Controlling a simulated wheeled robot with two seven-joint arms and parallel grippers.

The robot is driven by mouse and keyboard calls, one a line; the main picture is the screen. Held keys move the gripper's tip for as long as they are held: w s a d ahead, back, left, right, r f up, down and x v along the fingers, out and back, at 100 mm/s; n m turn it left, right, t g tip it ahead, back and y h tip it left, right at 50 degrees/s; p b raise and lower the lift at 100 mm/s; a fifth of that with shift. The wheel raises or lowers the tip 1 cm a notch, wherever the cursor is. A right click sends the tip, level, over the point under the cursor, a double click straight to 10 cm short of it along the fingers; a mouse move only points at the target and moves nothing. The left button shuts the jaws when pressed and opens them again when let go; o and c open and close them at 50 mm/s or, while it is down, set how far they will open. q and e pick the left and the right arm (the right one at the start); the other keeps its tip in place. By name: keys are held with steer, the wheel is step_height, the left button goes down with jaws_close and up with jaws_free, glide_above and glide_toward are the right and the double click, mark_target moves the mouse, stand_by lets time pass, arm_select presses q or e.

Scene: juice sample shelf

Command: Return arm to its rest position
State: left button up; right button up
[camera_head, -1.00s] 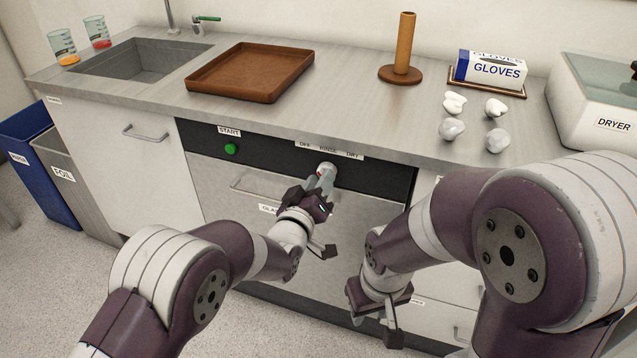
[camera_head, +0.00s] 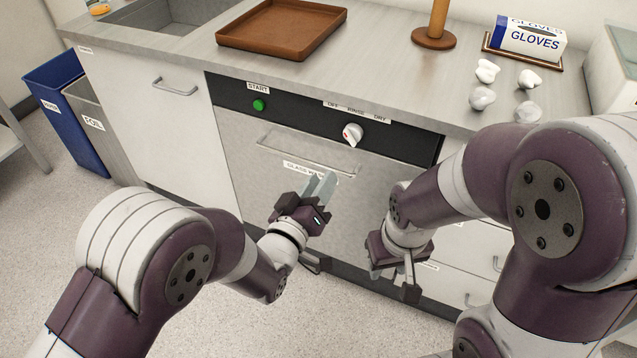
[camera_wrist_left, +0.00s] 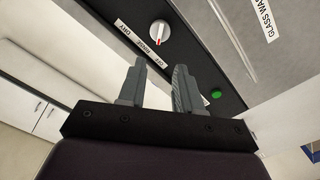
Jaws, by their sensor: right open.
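My left gripper (camera_head: 322,184) is in front of the glass washer door (camera_head: 240,150), below the white dial (camera_head: 352,134) with its red mark. It is apart from the dial. In the left wrist view its two fingers (camera_wrist_left: 160,68) are separated with nothing between them, and the dial (camera_wrist_left: 159,32) shows beyond the fingertips. I cannot tell for certain which label the dial points to. My right gripper (camera_head: 408,285) hangs low in front of the cabinet, to the right of the left gripper, open with nothing seen in it.
A green start button (camera_head: 259,105) is left of the dial. A blue bin (camera_head: 66,95) stands at left.

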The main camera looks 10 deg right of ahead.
arm_select(q)
steer(key=s+a+f+m+g+y, duration=0.2)
steer(key=a+f+g+y, duration=0.1)
steer(key=f+g, duration=0.15)
steer(key=s+a+f+m+g+y, duration=0.1)
steer(key=s+a+f+g+y, duration=0.15)
steer(key=f, duration=0.35)
steer(key=s+a+r+n+g+y, duration=0.15)
steer(key=s+a+g, duration=0.35)
steer(key=a, duration=0.5)
steer(key=s+a+r+g+y, duration=0.25)
steer(key=s+a, duration=0.35)
steer(key=a, duration=0.4)
step_height(320, 180, up, 25)
steer(key=p, duration=2.4)
steer(key=shift+w+a+n+t+p, duration=0.35)
steer(key=shift+a+n+t+p, duration=0.05)
steer(key=shift+n+t, duration=0.05)
